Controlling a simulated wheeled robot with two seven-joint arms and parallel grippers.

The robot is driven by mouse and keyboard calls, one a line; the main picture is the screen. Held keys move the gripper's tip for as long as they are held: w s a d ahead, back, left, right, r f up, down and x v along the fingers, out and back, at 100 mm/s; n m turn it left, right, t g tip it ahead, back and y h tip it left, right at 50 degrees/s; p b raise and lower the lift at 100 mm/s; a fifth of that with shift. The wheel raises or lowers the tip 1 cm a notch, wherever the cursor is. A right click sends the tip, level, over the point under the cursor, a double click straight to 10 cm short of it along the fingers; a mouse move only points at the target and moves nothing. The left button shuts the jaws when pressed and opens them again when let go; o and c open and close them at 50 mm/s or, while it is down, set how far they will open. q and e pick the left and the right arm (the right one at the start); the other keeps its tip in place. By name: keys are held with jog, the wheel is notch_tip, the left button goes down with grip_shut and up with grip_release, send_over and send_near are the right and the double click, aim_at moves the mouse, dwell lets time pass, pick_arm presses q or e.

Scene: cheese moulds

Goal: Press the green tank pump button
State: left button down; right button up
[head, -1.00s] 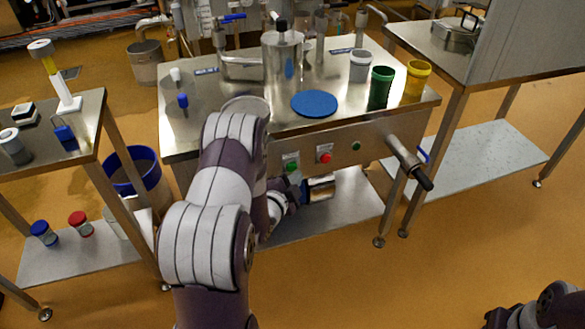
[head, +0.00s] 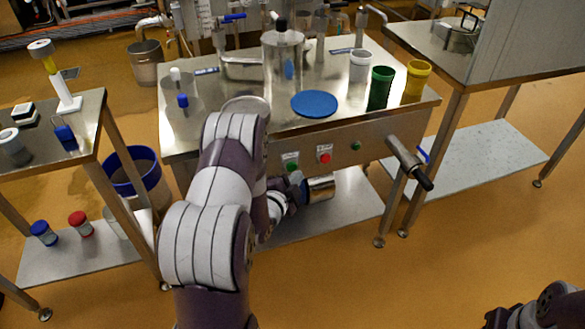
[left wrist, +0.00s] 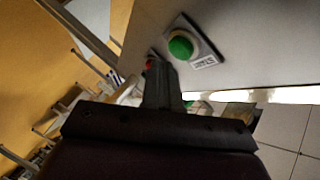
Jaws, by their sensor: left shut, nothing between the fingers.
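The green pump button (head: 291,158) sits on a labelled plate on the front panel of the steel table. It also shows in the left wrist view as a round green cap (left wrist: 181,46) on a grey plate, clear of the fingers. My left gripper (head: 300,180) is just below and slightly right of the button in the head view. In the left wrist view its fingers (left wrist: 160,70) are shut and empty. They appear apart from the button; the exact gap is unclear. At the lower right, a dark end of my right arm is cut off by the frame.
A red button (head: 324,156) and a small green one (head: 356,146) are farther right on the panel. A handled pipe (head: 408,163) sticks out at the table's right front. A lower shelf (head: 345,212) lies beneath. The floor in front is clear.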

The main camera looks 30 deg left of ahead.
pick_arm(q)
jog(key=shift+a, duration=0.1)
jog(key=shift+w+a, duration=0.25)
jog(key=shift+w, duration=0.05)
jog(key=shift+w+a, duration=0.3)
jog(key=shift+a, duration=0.05)
dwell(0.8)
dwell(0.4)
jog(key=shift+s+d, duration=0.6)
jog(key=shift+d, duration=0.1)
jog(key=s+d, duration=0.3)
jog(key=shift+s+d, duration=0.15)
jog(key=shift+d, duration=0.25)
dwell(0.6)
